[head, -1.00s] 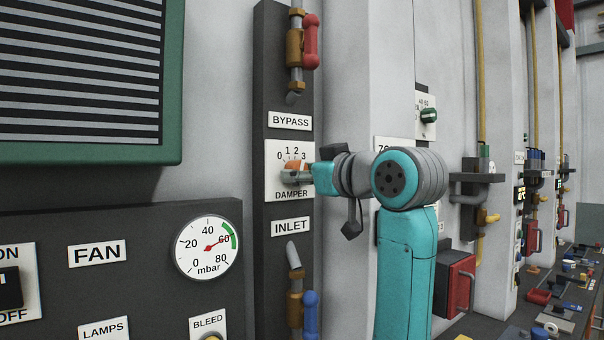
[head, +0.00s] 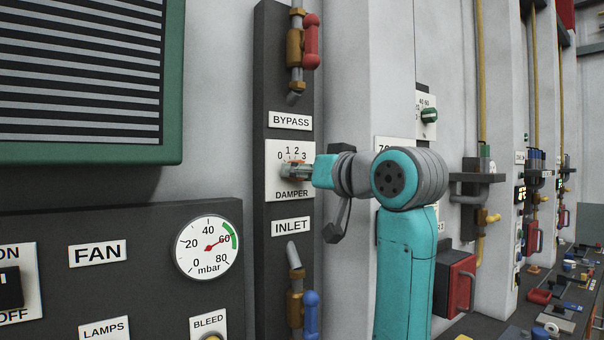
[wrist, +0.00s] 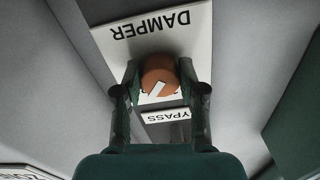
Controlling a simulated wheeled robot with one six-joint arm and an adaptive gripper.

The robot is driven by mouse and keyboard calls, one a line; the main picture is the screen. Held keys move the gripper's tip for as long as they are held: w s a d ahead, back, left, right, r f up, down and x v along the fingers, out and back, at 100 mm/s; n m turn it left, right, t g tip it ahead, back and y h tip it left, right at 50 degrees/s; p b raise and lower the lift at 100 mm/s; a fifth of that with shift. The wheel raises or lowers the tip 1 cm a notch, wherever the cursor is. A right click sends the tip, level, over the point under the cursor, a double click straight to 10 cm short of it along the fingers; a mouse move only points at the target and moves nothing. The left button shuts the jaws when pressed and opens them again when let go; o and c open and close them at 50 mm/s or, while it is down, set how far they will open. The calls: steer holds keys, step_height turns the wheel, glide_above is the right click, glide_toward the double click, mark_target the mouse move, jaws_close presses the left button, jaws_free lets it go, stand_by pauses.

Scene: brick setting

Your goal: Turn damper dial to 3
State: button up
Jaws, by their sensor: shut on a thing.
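The damper dial (wrist: 158,74) is an orange-brown knob with a white pointer mark, on a white plate (head: 278,183) marked 0, 1, 2, 3 and DAMPER. My gripper (head: 292,171) is at the plate in the head view and covers most of the dial. In the wrist view my gripper (wrist: 158,92) has one finger on each side of the dial, shut on it. The wrist view shows the plate (wrist: 190,40) upside down. The pointer mark lies aslant there; which number it points at cannot be told.
A red-handled valve (head: 310,42) is above the BYPASS label, and a blue-handled valve (head: 310,312) is below INLET. A pressure gauge (head: 208,247) reads near 60 mbar at the left. A green knob (head: 429,116) is on the wall to the right.

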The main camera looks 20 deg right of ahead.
steer(key=shift+m, duration=0.6)
steer(key=o, duration=1.1)
steer(key=shift+o, duration=0.2)
steer(key=v, duration=1.2)
